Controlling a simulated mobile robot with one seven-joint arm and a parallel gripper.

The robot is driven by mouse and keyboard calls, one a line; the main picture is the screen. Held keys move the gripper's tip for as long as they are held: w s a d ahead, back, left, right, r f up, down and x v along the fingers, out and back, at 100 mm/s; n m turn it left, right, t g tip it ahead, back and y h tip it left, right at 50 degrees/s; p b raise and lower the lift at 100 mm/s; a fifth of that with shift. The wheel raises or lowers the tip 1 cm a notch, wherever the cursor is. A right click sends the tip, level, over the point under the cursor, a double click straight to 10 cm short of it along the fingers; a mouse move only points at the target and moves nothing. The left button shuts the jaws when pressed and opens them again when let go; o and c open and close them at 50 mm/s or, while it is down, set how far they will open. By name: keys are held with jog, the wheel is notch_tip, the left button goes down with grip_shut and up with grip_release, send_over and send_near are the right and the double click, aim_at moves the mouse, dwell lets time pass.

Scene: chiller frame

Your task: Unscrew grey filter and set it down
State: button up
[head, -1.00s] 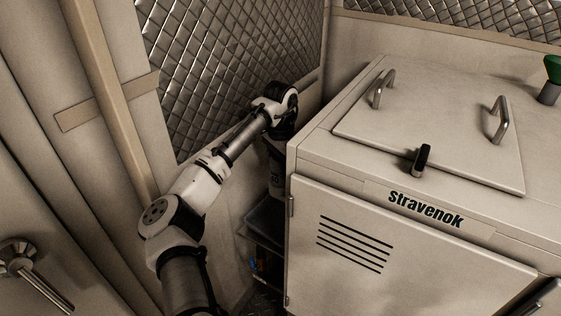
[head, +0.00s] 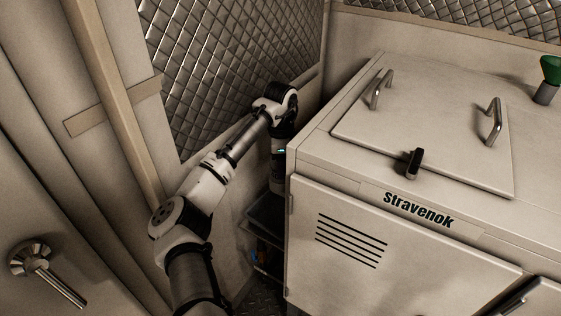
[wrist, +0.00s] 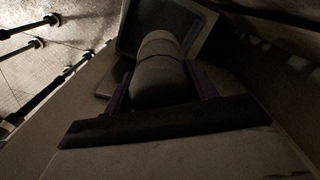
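The grey filter (wrist: 160,78), a rounded cylinder with a lighter band near its far end, shows in the wrist view. My gripper (wrist: 160,88) has its two purple fingers on either side of it, close against its sides, so it looks shut on the filter. The filter's far end lies in front of a shallow grey tray (wrist: 205,27); whether it touches the tray I cannot tell. In the head view my arm reaches down into the gap left of the cabinet; the gripper and filter are hidden there.
The pale Stravenok cabinet (head: 330,275) stands right of my arm, with a handled lid (head: 430,130) on top. A quilted metal wall (head: 230,60) is close on the left. A dark tray or shelf (head: 264,217) sits low in the narrow gap. A door handle (head: 45,272) is lower left.

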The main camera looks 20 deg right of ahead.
jog(key=c, duration=0.6)
jog(key=n+p, duration=0.3)
jog(key=shift+r+n, duration=0.1)
jog(key=shift+n, duration=0.2)
jog(key=n+p, duration=0.4)
jog(key=p, duration=0.1)
jog(key=shift+n, duration=0.4)
jog(key=n+p, duration=0.3)
jog(key=shift+s+n, duration=0.1)
jog(key=shift+n, duration=0.3)
jog(key=shift+f+n, duration=0.3)
jog(key=shift+n, duration=1.1)
jog(key=o, duration=1)
jog(key=shift+r, duration=0.15)
